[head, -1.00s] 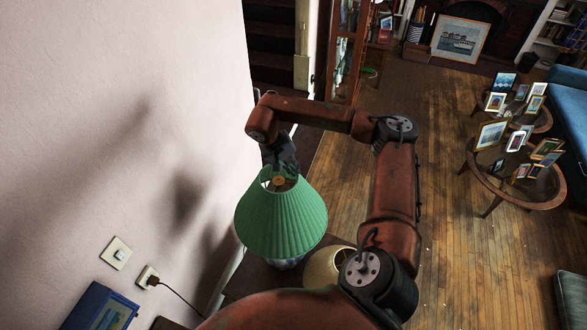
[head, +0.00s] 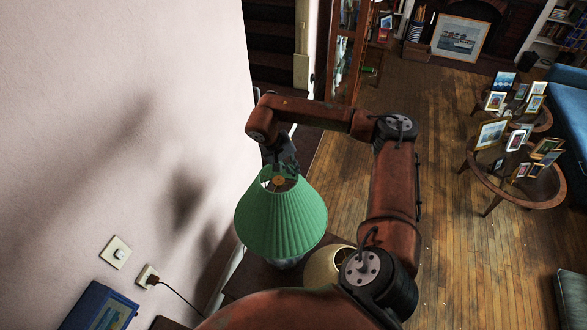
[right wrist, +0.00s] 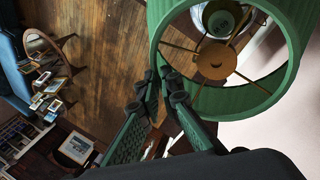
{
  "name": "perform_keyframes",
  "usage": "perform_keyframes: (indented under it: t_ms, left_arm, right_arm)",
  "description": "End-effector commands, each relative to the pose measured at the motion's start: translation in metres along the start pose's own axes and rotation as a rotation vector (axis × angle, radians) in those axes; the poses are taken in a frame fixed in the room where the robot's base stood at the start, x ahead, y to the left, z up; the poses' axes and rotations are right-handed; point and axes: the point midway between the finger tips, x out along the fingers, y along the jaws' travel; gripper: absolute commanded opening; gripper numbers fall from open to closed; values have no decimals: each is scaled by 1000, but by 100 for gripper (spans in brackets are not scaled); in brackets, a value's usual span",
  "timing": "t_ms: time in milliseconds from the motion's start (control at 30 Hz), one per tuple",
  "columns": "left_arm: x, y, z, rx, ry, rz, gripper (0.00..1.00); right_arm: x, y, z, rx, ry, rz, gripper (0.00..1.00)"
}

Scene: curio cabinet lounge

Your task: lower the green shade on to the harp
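The green pleated shade (head: 281,220) is upright over the lamp on the dark side table, and part of a pale lamp base (head: 286,263) shows under its lower rim. My right gripper (head: 283,160) is at the far side of the shade's top opening. In the right wrist view its fingertips (right wrist: 160,76) are closed about the green shade's rim (right wrist: 154,40). That view looks through the shade past its brass hub and spokes (right wrist: 215,62) to a pale round part of the lamp (right wrist: 222,18). I cannot make out the harp clearly, nor whether the hub touches it. My left gripper is not in view.
A cream shade (head: 322,268) stands close to the right of the green one, partly behind my arm. A pale wall (head: 150,130) with a plugged-in cord (head: 149,278) is to the left. Round tables (head: 520,190) with picture frames stand far right, across open wooden floor.

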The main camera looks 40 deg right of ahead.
Motion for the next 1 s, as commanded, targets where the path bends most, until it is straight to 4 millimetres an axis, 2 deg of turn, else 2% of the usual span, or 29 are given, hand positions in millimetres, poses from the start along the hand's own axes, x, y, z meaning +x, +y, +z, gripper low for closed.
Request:
perform_keyframes:
  t_ms: [700,733,1000]
  left_arm:
    - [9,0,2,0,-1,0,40]
    - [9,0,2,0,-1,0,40]
    - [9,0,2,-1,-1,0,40]
  right_arm:
    - [15,-6,1,0,0,0,0]
    - [15,-6,1,0,0,0,5]
    - [15,-6,1,0,0,0,24]
